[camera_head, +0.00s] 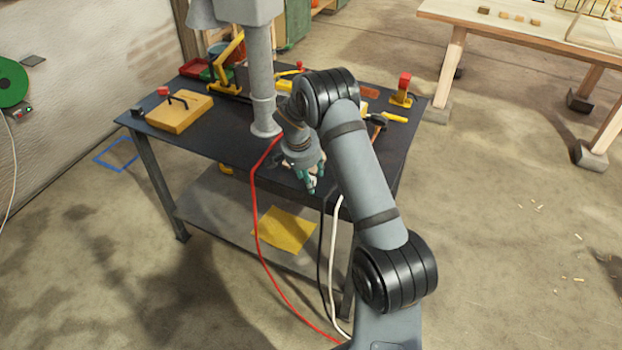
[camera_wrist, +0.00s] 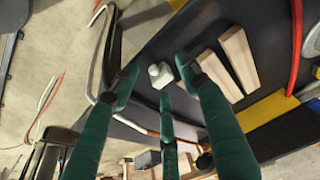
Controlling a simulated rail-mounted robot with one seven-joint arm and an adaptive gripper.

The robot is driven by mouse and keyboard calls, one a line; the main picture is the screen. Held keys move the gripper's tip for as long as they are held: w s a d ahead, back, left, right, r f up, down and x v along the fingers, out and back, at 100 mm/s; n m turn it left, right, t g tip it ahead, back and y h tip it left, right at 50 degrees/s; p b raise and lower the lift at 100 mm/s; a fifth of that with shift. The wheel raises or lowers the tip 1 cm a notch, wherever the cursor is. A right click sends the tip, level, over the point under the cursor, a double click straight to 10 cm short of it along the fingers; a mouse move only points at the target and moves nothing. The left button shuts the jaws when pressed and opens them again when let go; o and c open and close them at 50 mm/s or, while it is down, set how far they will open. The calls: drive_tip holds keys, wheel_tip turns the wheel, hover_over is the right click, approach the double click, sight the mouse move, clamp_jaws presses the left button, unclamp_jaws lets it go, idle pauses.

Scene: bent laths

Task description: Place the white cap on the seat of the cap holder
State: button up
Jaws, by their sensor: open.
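The small white cap (camera_wrist: 160,75) lies on the dark table top near its edge in the wrist view. My gripper (camera_wrist: 157,80) has green fingers, which are open and spread around the cap; I cannot tell whether any finger touches it. In the head view my gripper (camera_head: 311,182) is low over the front part of the table, and I cannot make out the cap there. I cannot clearly identify the cap holder or its seat in either view.
A yellow block with a black handle (camera_head: 180,111) is at the table's left. A red-topped yellow fixture (camera_head: 402,91) stands at the right. Red, black and white cables hang at the front.

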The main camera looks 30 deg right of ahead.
drive_tip(key=shift+f, duration=0.1)
drive_tip(key=shift+c, duration=1.3)
drive_tip(key=c, duration=0.7)
